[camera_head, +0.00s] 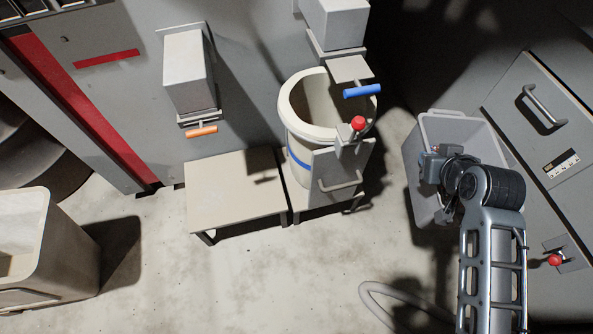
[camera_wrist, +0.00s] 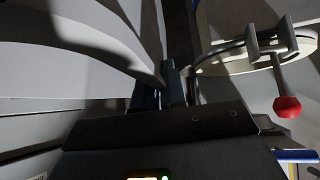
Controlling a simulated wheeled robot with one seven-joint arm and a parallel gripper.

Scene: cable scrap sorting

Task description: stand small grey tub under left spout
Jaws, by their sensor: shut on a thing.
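The small grey tub (camera_head: 412,158) is at the right in the head view, beside the grey cabinet. My gripper (camera_head: 434,165) is shut on its rim; the arm covers part of the tub. In the wrist view the fingers (camera_wrist: 172,84) close on the edge of the tub wall (camera_wrist: 75,35). Whether the tub touches the floor is unclear. The left spout (camera_head: 190,75), a grey box with an orange handle (camera_head: 201,131), is on the wall at left. Below it the low stand top (camera_head: 232,190) is bare.
A cream bin with a blue band (camera_head: 300,158) stands under the right spout (camera_head: 335,25), beside a red-knobbed clamp (camera_head: 357,125), between the tub and the bare stand. A large cream bin (camera_head: 45,240) is at far left.

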